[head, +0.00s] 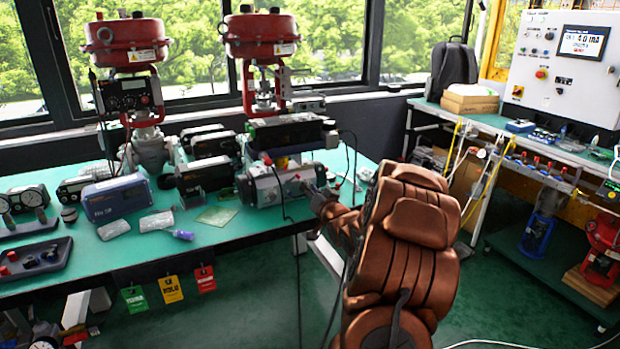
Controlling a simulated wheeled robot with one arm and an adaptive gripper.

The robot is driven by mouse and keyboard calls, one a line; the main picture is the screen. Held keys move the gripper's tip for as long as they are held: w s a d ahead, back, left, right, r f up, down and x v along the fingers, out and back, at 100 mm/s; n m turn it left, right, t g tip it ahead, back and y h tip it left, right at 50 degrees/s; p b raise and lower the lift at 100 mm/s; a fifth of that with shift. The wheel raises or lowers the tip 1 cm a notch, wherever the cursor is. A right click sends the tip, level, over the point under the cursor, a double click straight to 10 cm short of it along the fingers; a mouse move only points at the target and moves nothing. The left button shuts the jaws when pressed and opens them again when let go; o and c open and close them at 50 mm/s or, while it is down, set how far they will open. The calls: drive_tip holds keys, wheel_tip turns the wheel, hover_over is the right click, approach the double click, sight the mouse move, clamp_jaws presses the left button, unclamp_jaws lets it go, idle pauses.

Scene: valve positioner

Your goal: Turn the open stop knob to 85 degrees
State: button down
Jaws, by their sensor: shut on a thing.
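A grey cylindrical actuator (262,187) lies at the front edge of the green bench, below a black positioner box (285,132). My gripper (317,193) is at the right end of this actuator, at the end of my brown arm that reaches in from the lower right. It is shut on a small part there, which I take to be the open stop knob. The gripper hides the knob, so its angle and markings cannot be read.
The green bench (140,245) holds several other positioners, a blue box (116,198) and a black tray (35,258) at the left. Two red valve actuators (126,42) stand behind. A control panel (562,70) stands at the right. Floor between the benches is clear.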

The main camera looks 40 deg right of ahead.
drive_tip(key=m+p, duration=0.2)
drive_tip(key=p, duration=0.1)
drive_tip(key=shift+r+m, duration=0.3)
drive_tip(key=shift+r, duration=0.05)
drive_tip(key=shift+f+m+p, duration=0.25)
drive_tip(key=shift+m+p, duration=1)
drive_tip(key=shift+m, duration=0.65)
drive_tip(key=c, duration=1)
unclamp_jaws()
drive_tip(key=shift+f, duration=0.1)
drive_tip(key=shift+v, duration=6)
